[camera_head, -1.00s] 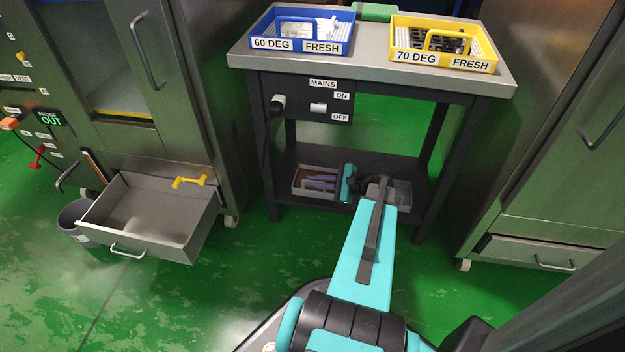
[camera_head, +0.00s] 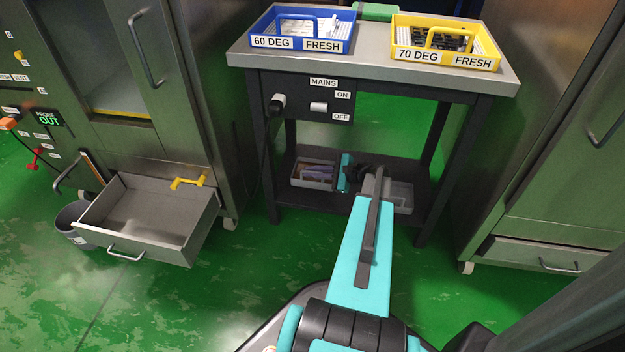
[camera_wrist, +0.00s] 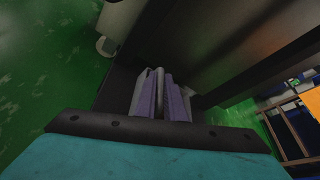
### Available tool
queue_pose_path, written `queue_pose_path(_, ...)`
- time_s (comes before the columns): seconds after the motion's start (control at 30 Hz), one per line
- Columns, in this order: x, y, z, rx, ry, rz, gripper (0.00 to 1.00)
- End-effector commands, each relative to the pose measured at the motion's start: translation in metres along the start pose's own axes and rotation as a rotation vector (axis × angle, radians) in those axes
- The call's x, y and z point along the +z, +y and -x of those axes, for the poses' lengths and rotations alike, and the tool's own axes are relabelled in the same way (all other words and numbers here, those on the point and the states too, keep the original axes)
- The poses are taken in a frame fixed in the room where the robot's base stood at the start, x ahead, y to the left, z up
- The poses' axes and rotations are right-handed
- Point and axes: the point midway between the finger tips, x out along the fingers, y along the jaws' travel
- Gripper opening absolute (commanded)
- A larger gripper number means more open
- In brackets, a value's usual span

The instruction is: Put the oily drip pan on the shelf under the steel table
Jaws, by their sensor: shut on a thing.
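The oily drip pan (camera_head: 299,183), a shallow grey tray with some brown inside, is at the left part of the dark shelf (camera_head: 352,207) under the steel table (camera_head: 376,67). My gripper (camera_head: 318,171) reaches in from the right, its purplish fingers over the pan. In the wrist view, the fingers (camera_wrist: 160,98) are closed on a thin grey upright edge, which looks like the pan's wall. My wrist hides part of the shelf. I cannot tell whether the pan touches the shelf.
A second grey tray (camera_head: 403,198) sits on the shelf to the right, partly behind my arm. Table legs flank the shelf. A steel cabinet (camera_head: 545,170) stands at right.

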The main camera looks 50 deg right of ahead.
Motion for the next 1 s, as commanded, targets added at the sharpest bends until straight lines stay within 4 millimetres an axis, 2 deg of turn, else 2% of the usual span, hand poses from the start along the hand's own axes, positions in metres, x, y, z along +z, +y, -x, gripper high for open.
queue_pose_path(0.03,-0.005,-0.004,-0.004,-0.001,-0.002,0.002,0.00)
queue_pose_path(0.3,-0.027,0.012,-0.012,-0.002,-0.002,0.000,0.00)
queue_pose_path(0.67,-0.030,0.014,-0.013,-0.002,-0.001,-0.001,0.00)
queue_pose_path(0.7,-0.031,0.015,-0.013,0.000,0.001,-0.002,0.12)
queue_pose_path(0.8,-0.031,0.015,-0.013,0.000,0.001,-0.002,0.28)
queue_pose_path(1.0,-0.030,0.015,-0.013,-0.001,0.001,-0.001,0.28)
